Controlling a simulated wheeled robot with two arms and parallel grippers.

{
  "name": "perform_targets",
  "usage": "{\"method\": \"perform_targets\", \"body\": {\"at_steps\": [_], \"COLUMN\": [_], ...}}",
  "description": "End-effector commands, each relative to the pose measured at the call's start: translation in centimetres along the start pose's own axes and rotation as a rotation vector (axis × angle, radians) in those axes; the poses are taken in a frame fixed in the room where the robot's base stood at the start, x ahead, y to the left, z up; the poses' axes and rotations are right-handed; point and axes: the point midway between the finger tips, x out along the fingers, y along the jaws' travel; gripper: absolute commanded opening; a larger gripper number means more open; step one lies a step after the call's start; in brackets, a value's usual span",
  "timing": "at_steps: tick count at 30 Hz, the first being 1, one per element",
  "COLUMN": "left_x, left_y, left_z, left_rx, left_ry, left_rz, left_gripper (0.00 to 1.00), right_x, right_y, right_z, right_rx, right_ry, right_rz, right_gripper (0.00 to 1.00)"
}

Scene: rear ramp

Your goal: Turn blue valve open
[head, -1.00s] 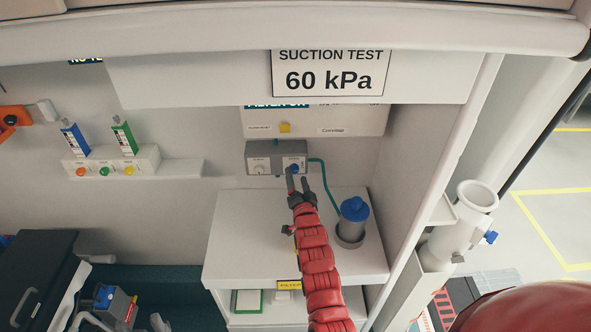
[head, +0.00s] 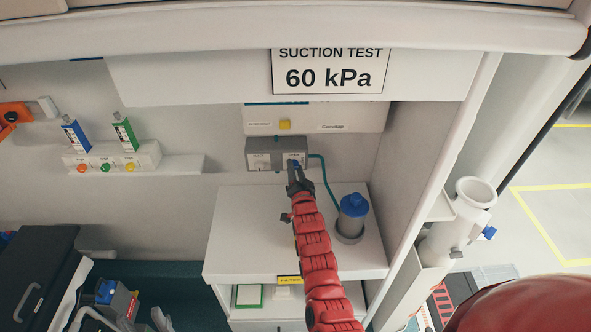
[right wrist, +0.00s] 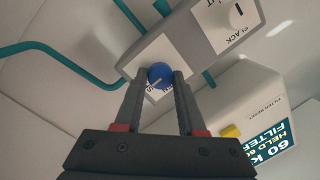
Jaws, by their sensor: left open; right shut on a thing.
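The blue valve (head: 296,162) is a small round knob on the right part of a grey panel (head: 262,158) on the back wall. In the right wrist view the blue valve (right wrist: 159,75) has a pale line on its face and sits between the two fingertips. My right gripper (head: 294,169) is shut on the blue valve, with a finger on each side of it in the right wrist view (right wrist: 160,84). The gripper partly hides the valve in the head view. My left gripper is not in view.
A white cabinet (head: 240,215) stands below the panel, with a blue-lidded canister (head: 351,215) to the right of my arm. A green hose (head: 322,172) runs from the panel toward the canister. A yellow knob (head: 285,125) is on the white box above.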

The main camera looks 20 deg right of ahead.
Motion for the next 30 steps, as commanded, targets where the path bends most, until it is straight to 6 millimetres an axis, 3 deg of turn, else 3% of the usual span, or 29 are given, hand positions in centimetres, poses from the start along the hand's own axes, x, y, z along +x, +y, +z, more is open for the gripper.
{"method": "perform_targets", "body": {"at_steps": [14, 30], "left_x": [-0.9, -6.7], "left_y": [0.0, 0.3], "left_z": [0.1, 1.1], "left_rx": [0.0, 0.0], "left_ry": [0.0, 0.0], "left_rz": [0.0, 0.0], "left_gripper": [0.5, 0.5], "right_x": [0.0, 0.0], "right_y": [0.1, 0.2], "right_z": [0.2, 0.5], "right_rx": [-0.044, -0.468], "right_ry": [-0.005, -0.041], "right_rz": [0.002, 0.037], "right_gripper": [0.0, 0.0]}}
